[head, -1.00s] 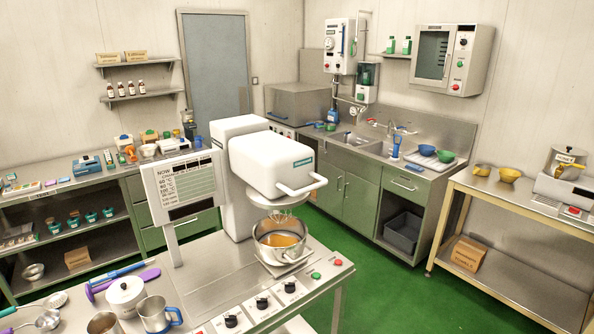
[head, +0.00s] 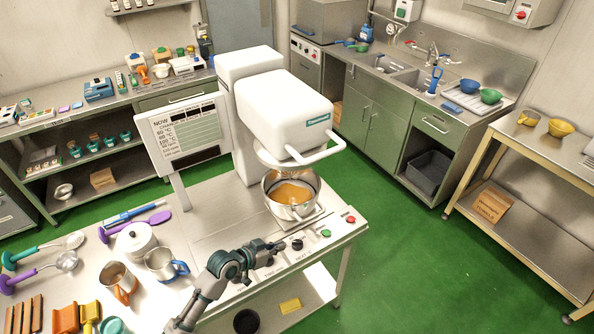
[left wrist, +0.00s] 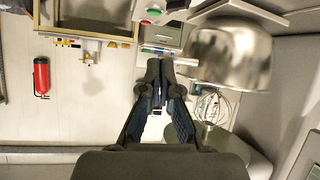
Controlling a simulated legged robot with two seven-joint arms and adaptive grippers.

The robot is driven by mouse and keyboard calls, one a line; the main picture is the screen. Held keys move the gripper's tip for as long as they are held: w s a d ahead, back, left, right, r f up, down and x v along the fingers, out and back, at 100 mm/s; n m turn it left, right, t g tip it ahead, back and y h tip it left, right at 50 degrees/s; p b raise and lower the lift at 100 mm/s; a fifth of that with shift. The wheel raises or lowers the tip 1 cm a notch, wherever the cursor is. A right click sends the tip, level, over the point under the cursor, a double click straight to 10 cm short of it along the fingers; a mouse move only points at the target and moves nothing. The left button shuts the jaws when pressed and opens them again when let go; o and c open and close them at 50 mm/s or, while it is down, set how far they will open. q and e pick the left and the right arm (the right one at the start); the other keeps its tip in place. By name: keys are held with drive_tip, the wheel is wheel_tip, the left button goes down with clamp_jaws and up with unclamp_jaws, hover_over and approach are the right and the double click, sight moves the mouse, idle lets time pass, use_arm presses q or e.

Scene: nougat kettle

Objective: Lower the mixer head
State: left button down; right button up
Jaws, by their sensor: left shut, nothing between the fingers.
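The white mixer head (head: 285,108) with its curved front handle (head: 310,155) stands raised above the steel bowl (head: 291,210), which holds an orange-brown mass. The wrist picture is upside down; in it the bowl (left wrist: 230,52) is at upper right and the wire whisk (left wrist: 211,106) shows clear of its rim. My left gripper (head: 272,247) is over the front of the counter by the knobs, below and left of the bowl and apart from the handle. In the left wrist view its fingers (left wrist: 160,72) are together and empty. My right gripper is out of view.
A display panel (head: 184,132) stands left of the mixer. A white pot (head: 136,243), a blue-handled mug (head: 164,264) and an orange-handled jug (head: 117,280) are on the counter at left. Knobs and buttons (head: 326,233) line the front edge. Green floor is free to the right.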

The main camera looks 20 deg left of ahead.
use_arm(q)
drive_tip(key=w+a+r+m+t+h+p, duration=0.1)
drive_tip(key=a+r+m+t+h, duration=0.15)
drive_tip(key=r, duration=1.45)
drive_tip(key=w+a+r+m+t+h, duration=0.15)
drive_tip(key=r+h, duration=0.25)
drive_tip(key=r, duration=1.3)
drive_tip(key=s+d+p+x, duration=0.1)
drive_tip(key=p+x, duration=0.4)
drive_tip(key=x, duration=0.5)
drive_tip(key=shift+n, duration=0.3)
drive_tip(key=f, duration=0.4)
drive_tip(key=shift+w+a+f+p, duration=0.1)
drive_tip(key=shift+a+f+p, duration=0.05)
drive_tip(key=shift+a+p, duration=0.2)
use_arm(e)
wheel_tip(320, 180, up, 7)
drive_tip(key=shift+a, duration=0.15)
use_arm(q)
drive_tip(key=shift+f, duration=0.15)
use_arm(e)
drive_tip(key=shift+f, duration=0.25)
